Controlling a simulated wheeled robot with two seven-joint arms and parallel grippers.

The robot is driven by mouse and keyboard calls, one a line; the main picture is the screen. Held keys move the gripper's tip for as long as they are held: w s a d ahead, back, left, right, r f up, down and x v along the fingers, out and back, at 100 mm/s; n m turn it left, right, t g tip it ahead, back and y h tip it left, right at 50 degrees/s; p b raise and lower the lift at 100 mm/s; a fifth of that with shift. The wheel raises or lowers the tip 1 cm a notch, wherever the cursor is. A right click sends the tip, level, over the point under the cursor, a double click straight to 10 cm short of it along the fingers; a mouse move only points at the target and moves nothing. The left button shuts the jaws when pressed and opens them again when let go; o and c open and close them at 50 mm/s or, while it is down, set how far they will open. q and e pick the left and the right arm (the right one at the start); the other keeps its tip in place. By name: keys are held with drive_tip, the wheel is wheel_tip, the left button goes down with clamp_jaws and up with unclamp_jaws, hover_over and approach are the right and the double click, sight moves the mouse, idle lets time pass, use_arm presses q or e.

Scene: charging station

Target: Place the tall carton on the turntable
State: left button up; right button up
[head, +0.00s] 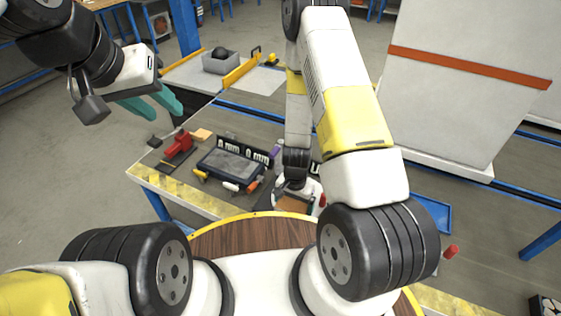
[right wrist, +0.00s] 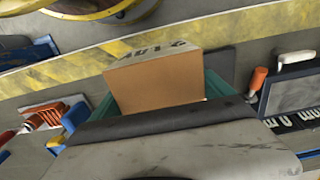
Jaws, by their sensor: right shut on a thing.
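The carton (right wrist: 155,82) is a plain brown cardboard box with dark print on its top edge. In the right wrist view it sits between the teal fingers of my right gripper (right wrist: 160,98), which is shut on it. In the head view a small part of the carton (head: 293,203) shows below my right wrist, over the near part of the bench; most is hidden. My left gripper (head: 170,112) is open and empty, off the bench's left side. A round wooden top with a yellow rim (head: 250,235) shows below my shoulders; I cannot tell whether it is the turntable.
The workbench (head: 225,120) has a yellow-black striped front edge. A dark framed panel (head: 230,163), a red tool (head: 178,146) and small tools lie near the carton. A grey bin (head: 220,62) stands farther back. A large white cabinet (head: 460,90) with an orange stripe stands right.

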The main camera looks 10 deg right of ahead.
drive_tip(key=shift+w+d+f, duration=0.65)
drive_tip(key=shift+w+f, duration=0.15)
drive_tip(key=shift+w, duration=1.6)
drive_tip(key=shift+w+d+f, duration=0.7)
drive_tip(key=shift+w+f, duration=0.15)
drive_tip(key=shift+w, duration=1.5)
drive_tip(key=shift+w+d+f, duration=0.65)
drive_tip(key=shift+w+f, duration=0.15)
drive_tip(key=shift+w, duration=1.6)
